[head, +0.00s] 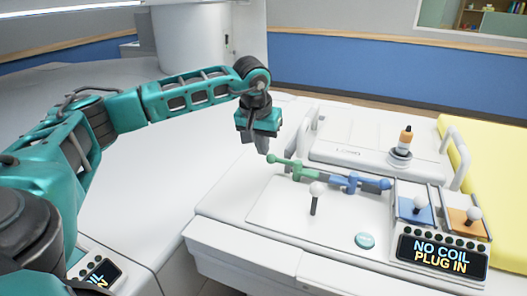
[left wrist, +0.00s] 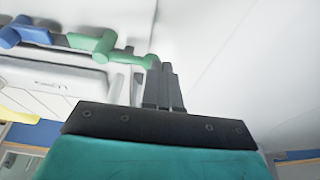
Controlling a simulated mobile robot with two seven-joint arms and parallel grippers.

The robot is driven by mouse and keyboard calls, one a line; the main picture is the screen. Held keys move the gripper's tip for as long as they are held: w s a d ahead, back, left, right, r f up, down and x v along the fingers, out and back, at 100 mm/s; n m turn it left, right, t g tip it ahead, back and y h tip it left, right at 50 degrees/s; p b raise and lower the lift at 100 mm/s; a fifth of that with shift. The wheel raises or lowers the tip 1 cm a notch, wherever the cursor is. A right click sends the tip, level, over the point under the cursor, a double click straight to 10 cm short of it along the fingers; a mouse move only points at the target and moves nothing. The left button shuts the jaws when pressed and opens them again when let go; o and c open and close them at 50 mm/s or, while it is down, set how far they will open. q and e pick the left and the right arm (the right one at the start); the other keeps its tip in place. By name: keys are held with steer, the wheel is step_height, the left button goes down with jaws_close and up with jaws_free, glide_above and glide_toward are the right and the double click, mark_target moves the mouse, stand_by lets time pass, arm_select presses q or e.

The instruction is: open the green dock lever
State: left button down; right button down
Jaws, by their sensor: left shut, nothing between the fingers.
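The green dock lever (head: 294,168) lies on the white tabletop, with a round knob at its left end. It also shows in the left wrist view (left wrist: 100,45). A blue lever (head: 358,183) sits in line with it on the right, and shows in the left wrist view (left wrist: 25,32). My left gripper (head: 262,150) points down with its fingers shut and empty, just above and left of the green knob. In the left wrist view the fingertips appear close beside the green lever's end; I cannot tell whether they touch. My right gripper is not in view.
A white-knobbed stick (head: 316,190) stands in front of the levers, near a teal button (head: 365,240). A control box (head: 440,258) reads "NO COIL PLUG IN". A yellow pad (head: 490,165) lies right. The table left of the levers is clear.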

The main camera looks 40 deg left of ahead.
arm_select(q)
steer(key=v, duration=1)
steer(key=shift+p, duration=0.3)
steer(key=shift+s, duration=0.2)
